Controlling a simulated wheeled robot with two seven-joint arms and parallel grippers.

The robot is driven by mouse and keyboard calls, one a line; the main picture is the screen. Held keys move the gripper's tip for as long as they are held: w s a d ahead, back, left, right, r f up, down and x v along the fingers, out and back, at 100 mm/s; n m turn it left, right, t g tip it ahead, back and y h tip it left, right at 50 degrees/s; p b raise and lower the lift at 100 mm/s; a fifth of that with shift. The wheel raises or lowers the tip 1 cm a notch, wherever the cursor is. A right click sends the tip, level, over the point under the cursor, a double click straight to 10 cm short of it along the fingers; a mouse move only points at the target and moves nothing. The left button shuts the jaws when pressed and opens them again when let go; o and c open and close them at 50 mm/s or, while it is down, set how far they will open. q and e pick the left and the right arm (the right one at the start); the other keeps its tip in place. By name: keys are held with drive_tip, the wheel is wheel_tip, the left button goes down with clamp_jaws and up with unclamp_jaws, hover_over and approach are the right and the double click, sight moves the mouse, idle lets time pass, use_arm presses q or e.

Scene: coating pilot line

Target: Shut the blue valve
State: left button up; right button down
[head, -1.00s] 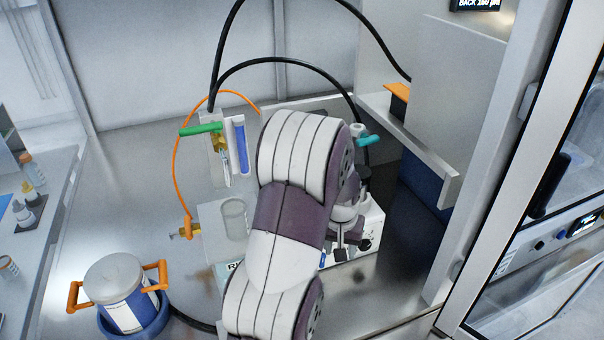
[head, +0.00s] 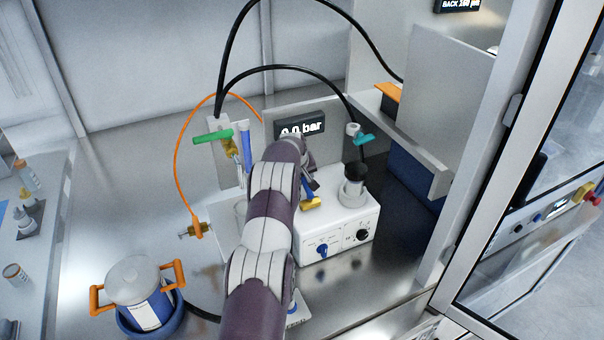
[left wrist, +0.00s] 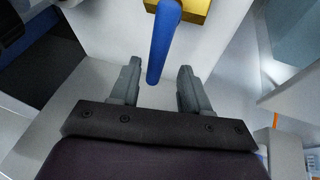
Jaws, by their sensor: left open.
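The blue valve shows in the left wrist view as a blue lever handle (left wrist: 164,40) on a yellow brass body (left wrist: 185,8). In the head view its brass body (head: 311,203) shows just right of my left wrist, at the white control box; my arm hides most of the handle. My left gripper (left wrist: 160,68) is open, its two grey fingers on either side of the handle's free end in the left wrist view. I see gaps on both sides and no contact. My right gripper is not in view.
A green-handled valve (head: 213,136) stands to the left and a teal-handled one (head: 363,139) to the right. A pressure display (head: 301,127) is behind. Black hoses arch overhead. A lidded pot (head: 137,283) with orange handles stands front left. The bench (head: 120,190) is clear at left.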

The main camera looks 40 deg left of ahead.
use_arm(q)
drive_tip(key=shift+w+d+f, duration=0.25)
drive_tip(key=shift+w+f, duration=0.15)
drive_tip(key=shift+f, duration=0.05)
drive_tip(key=shift+a, duration=0.1)
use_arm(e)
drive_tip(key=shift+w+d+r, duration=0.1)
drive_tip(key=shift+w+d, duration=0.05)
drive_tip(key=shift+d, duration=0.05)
use_arm(q)
clamp_jaws()
drive_tip(key=shift+f+b, duration=0.25)
drive_tip(key=shift+b, duration=0.05)
drive_tip(key=shift+s+a+f+n+y+b, duration=0.1)
drive_tip(key=shift+s+n+y+b, duration=0.35)
drive_tip(key=shift+b, duration=0.8)
drive_tip(key=shift+w+r+n, duration=0.1)
drive_tip(key=shift+r+n, duration=0.1)
drive_tip(key=shift+n, duration=0.15)
drive_tip(key=shift+r, duration=0.1)
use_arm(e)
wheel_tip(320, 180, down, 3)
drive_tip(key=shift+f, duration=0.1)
